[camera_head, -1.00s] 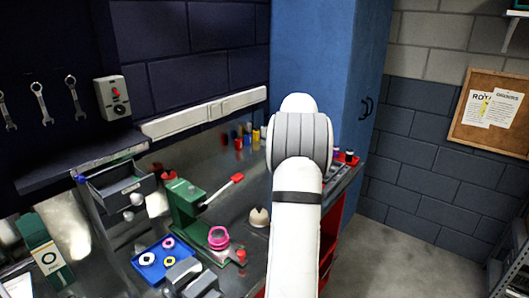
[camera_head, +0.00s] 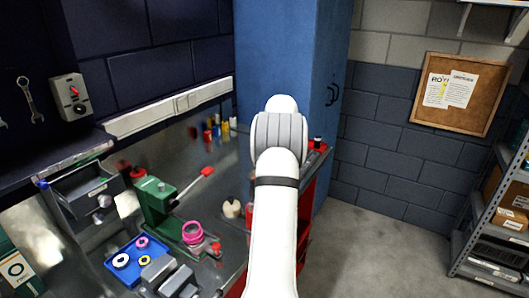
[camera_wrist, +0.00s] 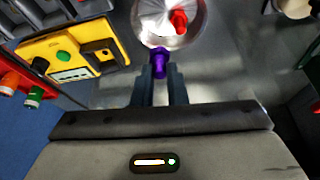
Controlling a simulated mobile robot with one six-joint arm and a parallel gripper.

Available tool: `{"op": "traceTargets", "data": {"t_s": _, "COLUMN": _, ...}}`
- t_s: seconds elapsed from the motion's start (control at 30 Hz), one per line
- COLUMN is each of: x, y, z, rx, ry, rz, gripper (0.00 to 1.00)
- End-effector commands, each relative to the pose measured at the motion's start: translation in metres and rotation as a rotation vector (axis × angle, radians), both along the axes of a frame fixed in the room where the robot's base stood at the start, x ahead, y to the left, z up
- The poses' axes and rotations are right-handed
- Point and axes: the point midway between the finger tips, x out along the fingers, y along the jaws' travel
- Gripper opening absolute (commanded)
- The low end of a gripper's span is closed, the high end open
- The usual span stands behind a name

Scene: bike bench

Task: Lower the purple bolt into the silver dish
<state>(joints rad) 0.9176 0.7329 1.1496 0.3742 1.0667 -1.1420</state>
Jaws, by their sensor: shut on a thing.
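The purple bolt (camera_wrist: 159,62) is between the fingertips of my gripper (camera_wrist: 160,75) in the wrist view, and my gripper is shut on it. The silver dish (camera_wrist: 150,22) lies just beyond the bolt at the top of the wrist view, cut by the picture edge. A red piece (camera_wrist: 179,20) is in the dish, toward its right side. The bolt's head overlaps the dish's near rim in the picture; I cannot tell its height above the dish. In the head view my arm hides the gripper, the bolt and the dish.
In the wrist view a yellow box (camera_wrist: 75,50) stands left of the dish, with red and green items farther left. In the head view a green press (camera_head: 160,205) and a blue tray (camera_head: 128,262) stand on the bench. Bare metal bench lies right of the dish.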

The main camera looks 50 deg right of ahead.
Motion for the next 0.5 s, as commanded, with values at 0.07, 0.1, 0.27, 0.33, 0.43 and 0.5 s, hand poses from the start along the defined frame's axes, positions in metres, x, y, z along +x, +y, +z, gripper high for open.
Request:
{"op": "traceTargets", "data": {"t_s": 0.07, "x": 0.0001, "y": 0.0001, "z": 0.0003, "rx": 0.0, "ry": 0.0, "rz": 0.0, "gripper": 0.0}}
{"op": "traceTargets", "data": {"t_s": 0.1, "x": 0.0001, "y": 0.0001, "z": 0.0003, "rx": 0.0, "ry": 0.0, "rz": 0.0, "gripper": 0.0}}
{"op": "traceTargets", "data": {"t_s": 0.27, "x": 0.0001, "y": 0.0001, "z": 0.0003, "rx": 0.0, "ry": 0.0, "rz": 0.0, "gripper": 0.0}}
{"op": "traceTargets", "data": {"t_s": 0.33, "x": 0.0, "y": 0.0001, "z": 0.0001, "rx": 0.0, "ry": 0.0, "rz": 0.0, "gripper": 0.0}}
{"op": "traceTargets", "data": {"t_s": 0.43, "x": 0.0001, "y": 0.0001, "z": -0.0015, "rx": 0.0, "ry": 0.0, "rz": 0.0, "gripper": 0.0}}
{"op": "traceTargets", "data": {"t_s": 0.5, "x": 0.0001, "y": 0.0001, "z": -0.0041, "rx": 0.0, "ry": 0.0, "rz": 0.0, "gripper": 0.0}}
